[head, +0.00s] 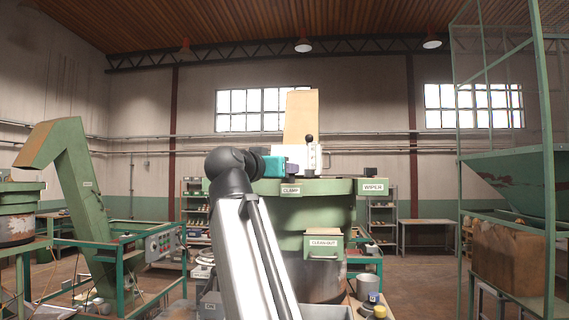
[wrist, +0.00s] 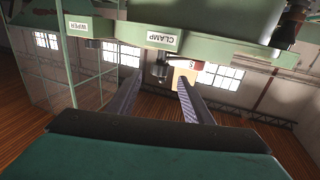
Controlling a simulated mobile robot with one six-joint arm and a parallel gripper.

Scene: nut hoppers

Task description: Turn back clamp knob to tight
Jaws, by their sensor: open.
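My gripper (wrist: 160,80) is open, with its two fingers apart in the wrist view. A small dark part (wrist: 160,68) shows between the fingertips, beside the rim near the CLAMP label (wrist: 162,39); it may be the clamp knob, but I cannot tell its setting or whether a finger touches it. The wrist view is upside down. In the head view my teal gripper body (head: 273,166) is above the green hopper rim (head: 325,187), near the CLAMP label (head: 290,190). The fingers are not clear there, and no back clamp knob is clearly visible.
A black ball-topped lever (head: 309,139) stands on the hopper beside a tan upright panel (head: 301,115). The WIPER label (head: 373,187) is at right and a CLEAN-OUT box (head: 323,243) sits below. A green mesh frame (head: 545,150) stands at far right.

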